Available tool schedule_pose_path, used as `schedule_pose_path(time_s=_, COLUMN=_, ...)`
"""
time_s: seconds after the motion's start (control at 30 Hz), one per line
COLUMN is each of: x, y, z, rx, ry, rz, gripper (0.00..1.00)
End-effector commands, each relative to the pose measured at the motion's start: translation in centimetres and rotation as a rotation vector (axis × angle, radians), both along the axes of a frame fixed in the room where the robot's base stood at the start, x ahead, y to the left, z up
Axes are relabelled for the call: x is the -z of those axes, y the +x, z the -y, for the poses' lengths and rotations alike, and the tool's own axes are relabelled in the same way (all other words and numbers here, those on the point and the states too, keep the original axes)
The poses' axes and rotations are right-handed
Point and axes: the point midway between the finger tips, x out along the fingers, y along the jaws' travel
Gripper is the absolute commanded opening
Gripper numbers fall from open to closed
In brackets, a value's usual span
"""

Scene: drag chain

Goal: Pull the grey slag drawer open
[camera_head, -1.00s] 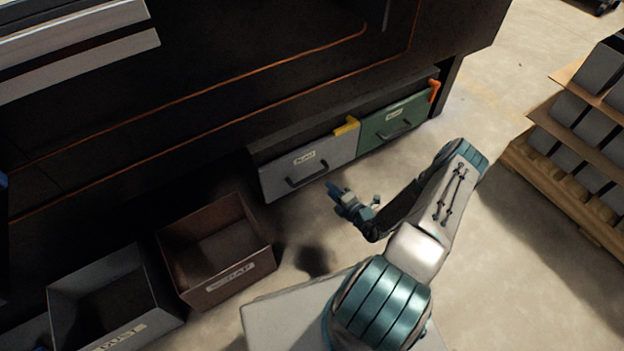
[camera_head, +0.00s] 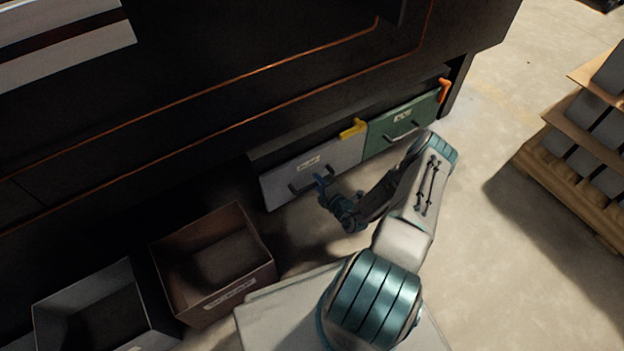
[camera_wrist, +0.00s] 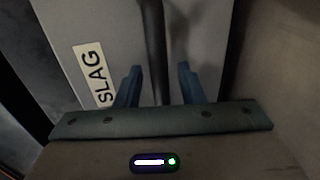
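The grey slag drawer (camera_head: 333,157) is the left one of two drawers low in the dark machine. In the head view its front looks flush beside the green drawer. A yellow latch (camera_head: 353,127) sits at its top right corner. Its dark handle (camera_head: 300,188) is partly covered by my gripper (camera_head: 322,182). In the wrist view the SLAG label (camera_wrist: 92,75) is at the left, and the handle bar (camera_wrist: 155,50) runs between my two blue fingers. The fingers are apart, with a gap visible on each side of the bar.
The green drawer (camera_head: 402,124) with an orange latch (camera_head: 444,90) is to the right. A brown scrap bin (camera_head: 213,300) and a grey bin (camera_head: 128,270) stand on the floor at the left. A loaded pallet (camera_head: 570,190) is at the right. Floor between the drawers and pallet is clear.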

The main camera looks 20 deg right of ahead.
Motion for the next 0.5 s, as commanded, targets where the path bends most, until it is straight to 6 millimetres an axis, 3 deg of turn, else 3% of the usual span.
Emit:
schedule_pose_path(time_s=0.37, x=0.12, y=0.28, z=0.04, rx=0.003, ry=0.000, rz=0.000, gripper=0.35)
schedule_pose_path(time_s=0.4, x=0.12, y=0.28, z=0.04, rx=0.003, ry=0.000, rz=0.000, gripper=0.33)
schedule_pose_path(time_s=0.5, x=0.12, y=0.28, z=0.03, rx=0.003, ry=0.000, rz=0.000, gripper=0.05)
